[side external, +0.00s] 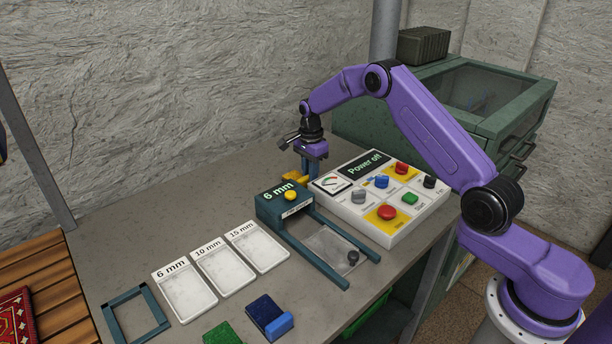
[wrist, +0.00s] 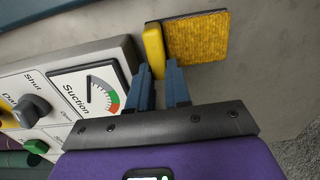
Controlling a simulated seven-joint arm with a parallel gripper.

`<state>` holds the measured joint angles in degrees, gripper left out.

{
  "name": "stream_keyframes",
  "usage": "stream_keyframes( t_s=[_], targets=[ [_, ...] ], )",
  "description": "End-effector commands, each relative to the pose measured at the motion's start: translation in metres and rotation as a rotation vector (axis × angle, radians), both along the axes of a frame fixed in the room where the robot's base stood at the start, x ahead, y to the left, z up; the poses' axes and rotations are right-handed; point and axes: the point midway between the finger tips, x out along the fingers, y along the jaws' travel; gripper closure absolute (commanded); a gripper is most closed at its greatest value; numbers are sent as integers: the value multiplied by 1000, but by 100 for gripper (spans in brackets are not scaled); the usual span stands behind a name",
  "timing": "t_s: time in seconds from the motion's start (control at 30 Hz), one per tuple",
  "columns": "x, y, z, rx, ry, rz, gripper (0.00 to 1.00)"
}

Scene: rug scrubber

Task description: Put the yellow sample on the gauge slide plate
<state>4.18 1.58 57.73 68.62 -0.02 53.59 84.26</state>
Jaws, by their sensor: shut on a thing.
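The yellow sample is a carpet swatch (wrist: 196,38) with a yellow bar handle (wrist: 153,48) along one edge. My gripper (wrist: 159,72) has its two blue fingers shut on the handle. In the side view my gripper (side external: 309,174) points down behind the gauge, and a yellow part of the sample (side external: 292,176) shows beside it, partly hidden by the gauge. I cannot tell whether the sample touches the table. The gauge (side external: 283,202) reads 6 mm and has a yellow button. Its slide plate (side external: 328,242), with a black knob (side external: 352,258), extends toward the camera between two rails and is empty.
The control panel (side external: 382,196), reading Power off, stands right of the gauge; its suction dial (wrist: 90,92) is close to my fingers. Trays (side external: 184,295) marked 6, 10 and 15 mm lie left. Blue (side external: 268,315) and green (side external: 222,334) samples and an empty frame (side external: 136,316) lie nearer.

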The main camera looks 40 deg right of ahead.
Motion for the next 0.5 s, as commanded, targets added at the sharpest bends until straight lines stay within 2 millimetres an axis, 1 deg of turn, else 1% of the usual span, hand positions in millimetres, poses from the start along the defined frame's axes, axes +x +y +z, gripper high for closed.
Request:
stream_keyframes(
  t_s=[0.17, 0.3, 0.5],
  targets=[
    [1, 0, 12, 0, -2, 0, 100],
    [1, 0, 32, 0, -3, 0, 100],
    [-19, 2, 54, 0, -1, 1, 100]
  ],
)
